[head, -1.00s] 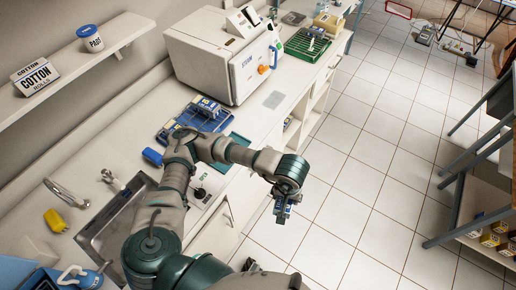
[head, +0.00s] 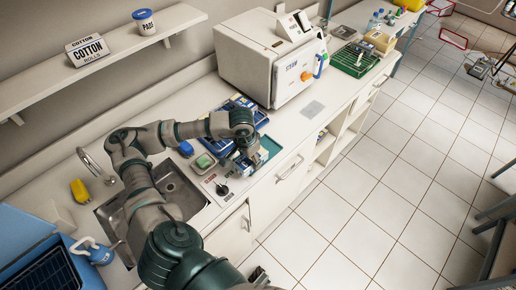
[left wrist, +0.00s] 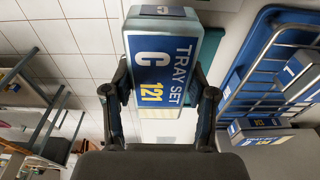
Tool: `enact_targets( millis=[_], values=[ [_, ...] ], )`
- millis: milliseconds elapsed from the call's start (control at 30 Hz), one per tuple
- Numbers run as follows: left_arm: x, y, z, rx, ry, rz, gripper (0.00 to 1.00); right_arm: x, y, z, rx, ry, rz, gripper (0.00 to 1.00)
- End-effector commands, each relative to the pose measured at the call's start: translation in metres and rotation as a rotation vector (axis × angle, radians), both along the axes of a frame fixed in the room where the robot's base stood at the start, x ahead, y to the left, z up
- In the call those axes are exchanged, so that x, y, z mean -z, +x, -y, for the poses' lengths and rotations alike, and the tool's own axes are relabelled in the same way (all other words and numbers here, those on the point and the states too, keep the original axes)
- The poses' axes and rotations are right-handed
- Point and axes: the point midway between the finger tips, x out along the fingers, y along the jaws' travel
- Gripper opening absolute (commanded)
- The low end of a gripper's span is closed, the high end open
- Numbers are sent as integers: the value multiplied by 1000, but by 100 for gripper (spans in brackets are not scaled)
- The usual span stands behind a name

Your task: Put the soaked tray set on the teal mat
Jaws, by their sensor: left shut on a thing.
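My left gripper (head: 244,160) is over the counter and shut on a blue-and-grey box, the tray set (left wrist: 160,62), labelled "TRAY SET C 121" in the left wrist view. Its fingers hold both sides of the box. The box (head: 250,166) is partly hidden by the gripper in the head view. The teal mat (head: 271,147) lies on the counter right beside the box, partly covered by the gripper and box. I cannot tell whether the box touches the mat. A dark tip (head: 258,276) at the bottom edge may be my right gripper; its jaws are unclear.
A blue tray with a wire rack (left wrist: 262,62) and more labelled boxes (left wrist: 258,132) stands close behind the mat. The white autoclave (head: 270,62) is further along. Bare counter shows right of the mat.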

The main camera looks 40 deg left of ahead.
Motion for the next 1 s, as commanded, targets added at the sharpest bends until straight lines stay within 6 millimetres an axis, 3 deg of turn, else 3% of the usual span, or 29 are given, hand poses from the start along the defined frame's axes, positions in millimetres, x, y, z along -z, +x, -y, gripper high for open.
enact_targets(
  millis=[100,300,467,700,967,1000],
  values=[
    [1,33,-11,-4,-3,2,10,5,-9,1,-1,-1,-5,40],
    [6,68,-24,-2,0,1,10,11,-18,3,-3,-1,-8,40],
    [10,74,-25,0,3,-1,10,13,-20,4,-3,1,-7,40],
    [41,74,-26,-1,4,-2,10,16,-25,4,-5,-3,-14,40],
    [43,74,-27,-1,1,0,10,17,-25,5,-5,-3,-13,40],
    [44,74,-27,-1,1,-1,62,16,-24,4,-5,-3,-13,40]
  ],
)
